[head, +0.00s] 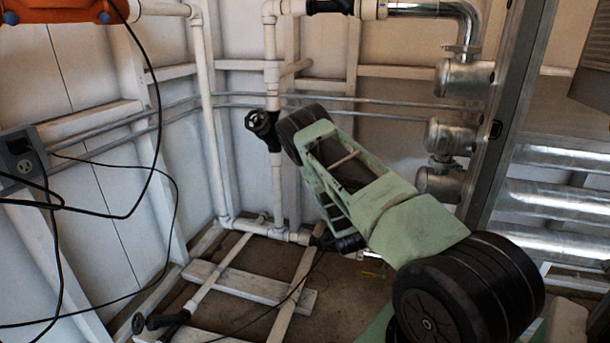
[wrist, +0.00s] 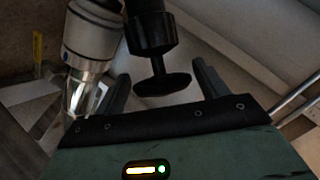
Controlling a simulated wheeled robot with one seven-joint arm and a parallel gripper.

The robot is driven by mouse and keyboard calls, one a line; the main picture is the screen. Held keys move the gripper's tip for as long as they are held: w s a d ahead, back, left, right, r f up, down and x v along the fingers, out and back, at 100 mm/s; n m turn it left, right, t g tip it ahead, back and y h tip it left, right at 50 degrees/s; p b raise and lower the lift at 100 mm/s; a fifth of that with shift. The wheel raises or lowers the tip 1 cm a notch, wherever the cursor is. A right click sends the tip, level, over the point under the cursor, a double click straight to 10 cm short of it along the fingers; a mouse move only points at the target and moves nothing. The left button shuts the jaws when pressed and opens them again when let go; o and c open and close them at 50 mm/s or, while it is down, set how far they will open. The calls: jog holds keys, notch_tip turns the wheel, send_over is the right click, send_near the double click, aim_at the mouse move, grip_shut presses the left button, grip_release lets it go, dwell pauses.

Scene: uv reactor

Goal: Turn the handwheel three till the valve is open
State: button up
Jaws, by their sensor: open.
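In the wrist view a black handwheel (wrist: 162,84) on a black valve body (wrist: 150,32) lies between the two fingers of my gripper (wrist: 160,72). My gripper is open, with a gap showing between each finger and the wheel. In the head view my green arm hides most of my gripper. A black part (head: 345,243) shows below the arm at the end of the low white pipe; I cannot tell whether it is valve or gripper. No number shows on the wheel.
Another black handwheel (head: 263,125) sits on the upright white pipe, and one more (head: 140,322) is low at the front left. A silver and white fitting (wrist: 90,35) stands close to my left finger. Black cables (head: 172,180) hang at the left. A metal post (head: 510,120) stands at the right.

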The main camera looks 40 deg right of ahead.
jog(key=m+g, duration=0.1)
jog(key=m+g+y, duration=0.1)
jog(key=g+p, duration=0.1)
jog(key=shift+w+r+m+g, duration=0.3)
jog(key=shift+w+m+g, duration=0.05)
jog(key=shift+m+g, duration=0.05)
jog(key=m+g+y, duration=0.2)
jog(key=shift+w+d+g, duration=0.15)
jog(key=shift+g, duration=0.15)
jog(key=m+g+y, duration=0.2)
jog(key=shift+w+d+y+b, duration=0.2)
jog(key=shift+d+y+b, duration=0.1)
jog(key=shift+b, duration=0.1)
jog(key=m+g+y+b, duration=0.2)
jog(key=shift+w+d+y, duration=0.1)
jog(key=shift+d+y, duration=0.1)
jog(key=shift+y, duration=0.2)
jog(key=p+v, duration=0.5)
jog(key=v, duration=1.3)
jog(key=s+a+r+n+t, duration=0.1)
jog(key=a+r+n, duration=0.2)
jog(key=a+n, duration=0.3)
jog(key=s+a+r+n+t+y, duration=0.1)
jog(key=a+r+n, duration=0.3)
jog(key=a, duration=0.6)
jog(key=shift+s+a+n+t, duration=0.25)
jog(key=shift+s+n+t, duration=0.2)
jog(key=shift+n, duration=0.55)
